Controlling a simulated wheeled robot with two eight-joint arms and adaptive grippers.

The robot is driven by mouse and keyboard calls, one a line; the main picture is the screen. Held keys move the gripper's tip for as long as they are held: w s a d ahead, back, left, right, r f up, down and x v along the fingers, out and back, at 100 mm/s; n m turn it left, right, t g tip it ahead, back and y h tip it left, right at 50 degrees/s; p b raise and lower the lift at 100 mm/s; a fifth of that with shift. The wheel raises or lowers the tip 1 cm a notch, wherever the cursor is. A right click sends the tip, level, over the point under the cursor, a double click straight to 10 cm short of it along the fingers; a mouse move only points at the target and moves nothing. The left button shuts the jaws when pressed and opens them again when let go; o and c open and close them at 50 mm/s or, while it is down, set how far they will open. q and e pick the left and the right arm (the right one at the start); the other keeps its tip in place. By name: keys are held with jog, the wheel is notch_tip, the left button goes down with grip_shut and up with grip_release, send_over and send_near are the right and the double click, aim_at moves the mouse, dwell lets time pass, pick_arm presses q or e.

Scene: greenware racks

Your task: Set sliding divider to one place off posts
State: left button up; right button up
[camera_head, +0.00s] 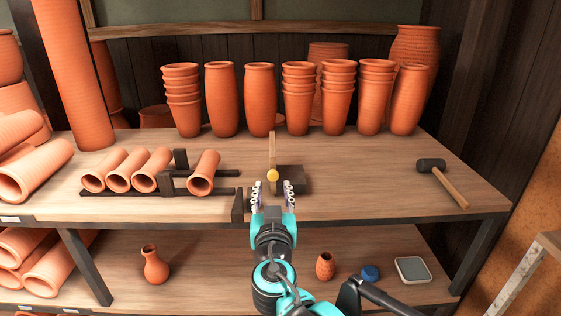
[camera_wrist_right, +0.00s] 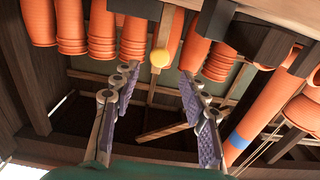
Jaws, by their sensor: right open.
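The sliding divider looks like an upright wooden slat (camera_head: 272,150) with a yellow knob (camera_head: 272,175) on its front, standing at a dark block (camera_head: 290,178) on the table. In the right wrist view the knob (camera_wrist_right: 159,57) and slat (camera_wrist_right: 165,28) show ahead, between the finger lines. My right gripper (camera_head: 272,190) is open and empty, just in front of the knob, its fingers to either side. A dark post (camera_head: 238,206) stands left of the gripper, and another dark post (camera_head: 181,159) stands between the lying clay tubes. My left gripper is not in view.
Several clay tubes (camera_head: 120,170) lie on a dark rack (camera_head: 215,191) at left. Stacked pots and tall vases (camera_head: 259,98) line the back. A mallet (camera_head: 445,182) lies at right. A lower shelf (camera_head: 200,270) holds small items.

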aim_at(273, 176)
jog(key=w+p, duration=0.1)
jog(key=w, duration=0.6)
jog(key=shift+w+d+f, duration=0.1)
jog(key=shift+w, duration=0.1)
grip_shut()
